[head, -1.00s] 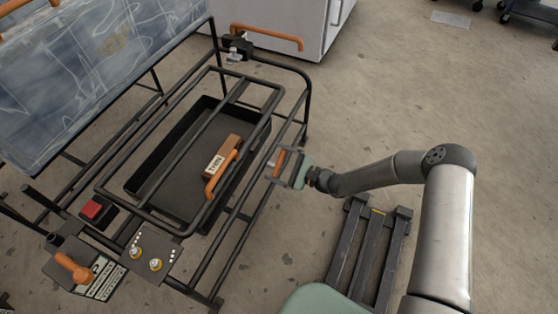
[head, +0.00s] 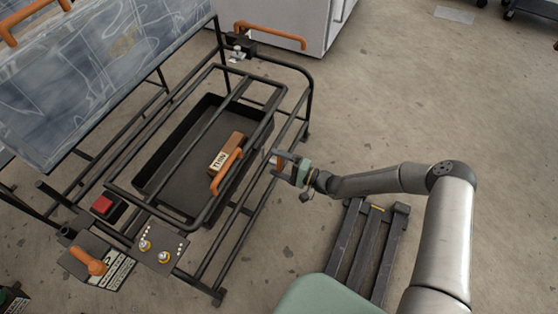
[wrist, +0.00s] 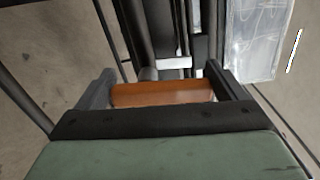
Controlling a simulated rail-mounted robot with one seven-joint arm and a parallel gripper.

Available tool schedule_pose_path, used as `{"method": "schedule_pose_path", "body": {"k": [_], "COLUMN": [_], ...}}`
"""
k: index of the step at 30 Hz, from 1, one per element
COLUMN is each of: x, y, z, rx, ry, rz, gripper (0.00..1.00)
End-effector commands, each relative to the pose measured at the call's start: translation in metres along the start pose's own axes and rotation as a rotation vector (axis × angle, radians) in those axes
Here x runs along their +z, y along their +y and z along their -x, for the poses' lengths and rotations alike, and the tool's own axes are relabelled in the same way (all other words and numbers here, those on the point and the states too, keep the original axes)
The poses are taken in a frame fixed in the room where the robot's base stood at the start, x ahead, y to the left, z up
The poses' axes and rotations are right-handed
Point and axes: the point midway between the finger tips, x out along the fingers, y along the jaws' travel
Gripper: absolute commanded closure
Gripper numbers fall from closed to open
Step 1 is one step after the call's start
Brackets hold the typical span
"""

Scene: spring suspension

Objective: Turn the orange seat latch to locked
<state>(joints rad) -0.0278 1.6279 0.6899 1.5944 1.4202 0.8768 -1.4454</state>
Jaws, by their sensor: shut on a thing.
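The orange seat latch (head: 280,161) is at the right side rail of the black tubular frame, a short orange bar between my fingers. My gripper (head: 279,164) is shut on it, reaching in from the right. In the wrist view the latch (wrist: 162,93) lies crosswise between the two dark fingers, with black frame tubes just beyond. The gripper body hides part of the latch, and I cannot read its lock position.
A black tray with an orange handle (head: 227,172) sits inside the frame. A red button (head: 102,204), brass knobs (head: 163,257) and an orange lever (head: 88,262) are at lower left. A blue-grey panel (head: 100,75) rises at left. Open floor lies right.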

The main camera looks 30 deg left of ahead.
Motion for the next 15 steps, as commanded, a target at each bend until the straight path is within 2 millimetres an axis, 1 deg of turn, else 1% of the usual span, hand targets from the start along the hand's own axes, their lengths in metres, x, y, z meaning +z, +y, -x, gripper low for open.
{"method": "schedule_pose_path", "body": {"k": [6, 15], "x": [0.0006, 0.0011], "y": [0.0006, 0.0018], "z": [0.0010, 0.0010], "rx": [0.001, 0.001], "ry": [0.002, 0.001], "rz": [0.084, 0.121], "gripper": [0.32, 0.32]}}
